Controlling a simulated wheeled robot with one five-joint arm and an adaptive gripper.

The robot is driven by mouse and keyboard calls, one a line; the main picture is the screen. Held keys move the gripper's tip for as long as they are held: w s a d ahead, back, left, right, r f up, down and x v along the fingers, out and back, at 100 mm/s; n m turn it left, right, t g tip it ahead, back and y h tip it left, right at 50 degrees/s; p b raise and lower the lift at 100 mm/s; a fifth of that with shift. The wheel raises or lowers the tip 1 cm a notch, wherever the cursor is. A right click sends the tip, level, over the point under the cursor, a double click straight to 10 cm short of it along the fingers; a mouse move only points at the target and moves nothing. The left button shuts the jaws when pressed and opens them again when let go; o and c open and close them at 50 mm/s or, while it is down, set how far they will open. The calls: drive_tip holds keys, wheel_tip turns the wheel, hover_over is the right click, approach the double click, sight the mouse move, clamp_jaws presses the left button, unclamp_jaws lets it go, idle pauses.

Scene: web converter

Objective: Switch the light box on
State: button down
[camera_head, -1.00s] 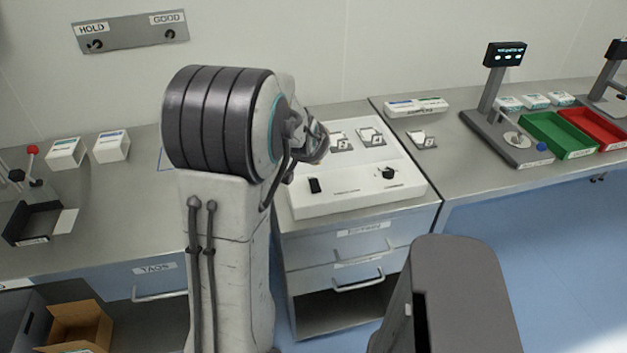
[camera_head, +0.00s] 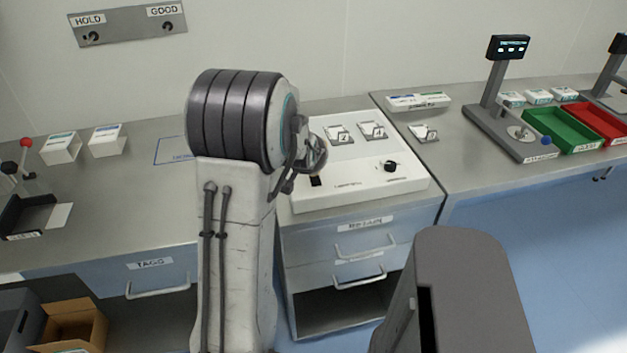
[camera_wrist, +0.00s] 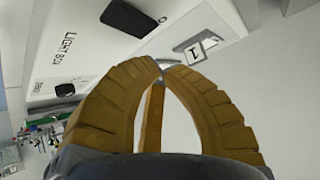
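The light box (camera_head: 345,192) is a low white unit on the drawer bench, with a black switch (camera_head: 316,182) at its front left and a black knob (camera_head: 390,167) at its front right. My gripper (camera_head: 318,158) is just above the box, partly covering the switch. In the wrist view my gripper (camera_wrist: 161,70) has its two brown curved fingers closed together at the tips, with nothing clearly held. The black switch (camera_wrist: 128,18) shows beyond the fingertips, apart from them in the picture. The "LIGHT BOX" lettering (camera_wrist: 70,48) and the knob (camera_wrist: 65,89) are at left. Whether the box glows cannot be told.
Cards on small stands (camera_head: 338,134) are at the back of the box, one numbered 1 (camera_wrist: 194,48). A grey stand with a display (camera_head: 492,108), a green tray (camera_head: 563,146) and a red tray (camera_head: 603,128) are at right. White boxes (camera_head: 107,142) stand at left.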

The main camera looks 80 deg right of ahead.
drive_tip(key=shift+d+f+b, duration=0.15)
drive_tip(key=shift+f+b, duration=0.6)
drive_tip(key=shift+b, duration=0.1)
drive_tip(key=c, duration=1.9)
unclamp_jaws()
clamp_jaws()
drive_tip(key=shift+w+d+f+b, duration=0.15)
drive_tip(key=shift+d+f+b, duration=0.05)
drive_tip(key=shift+f+b, duration=0.75)
drive_tip(key=shift+r, duration=0.3)
drive_tip(key=shift+a+r+p, duration=0.2)
drive_tip(key=shift+r+p, duration=0.1)
drive_tip(key=shift+r, duration=0.4)
drive_tip(key=shift+a+r+p, duration=0.25)
drive_tip(key=shift+r+p, duration=0.45)
drive_tip(key=shift+r, duration=0.6)
drive_tip(key=shift+s+a+r, duration=0.15)
drive_tip(key=shift+r, duration=0.45)
drive_tip(key=shift+s+a+r, duration=0.1)
drive_tip(key=shift+r, duration=0.45)
